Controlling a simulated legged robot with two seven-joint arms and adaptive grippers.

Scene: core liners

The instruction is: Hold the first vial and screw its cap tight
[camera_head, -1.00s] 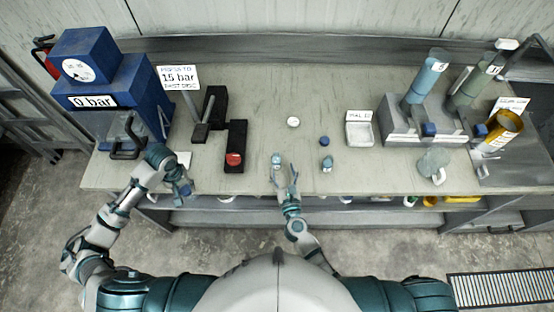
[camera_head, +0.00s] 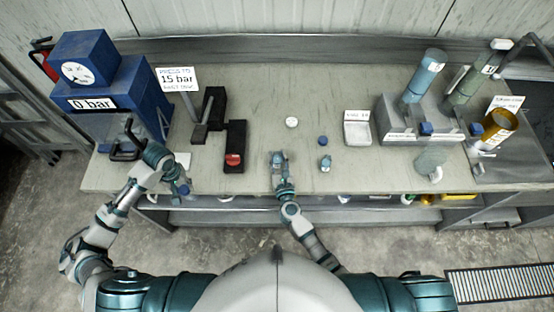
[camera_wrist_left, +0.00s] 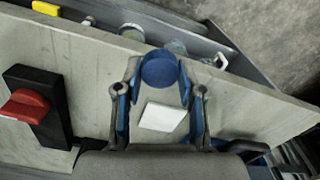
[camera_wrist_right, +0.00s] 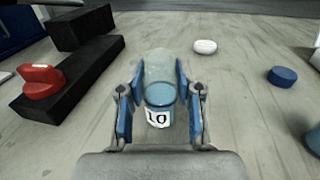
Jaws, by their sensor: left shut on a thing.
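The first vial (camera_wrist_right: 158,90) is clear glass with blue contents and a white label reading about "10". It stands upright near the bench's front edge and shows in the head view (camera_head: 279,157). My right gripper (camera_wrist_right: 160,78) has its fingers on both sides of it; I cannot tell whether both pads press the glass. In the head view this gripper (camera_head: 280,163) comes from the front. My left gripper (camera_head: 184,190) is at the bench's front left, away from the vial. It is shut on a round blue cap (camera_wrist_left: 160,68), as the left wrist view shows.
A second vial (camera_head: 325,163), a loose blue cap (camera_head: 323,140) and a white disc (camera_head: 292,122) stand right of the first vial. A blue press (camera_head: 108,95) stands far left. Bench behind the vial is clear.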

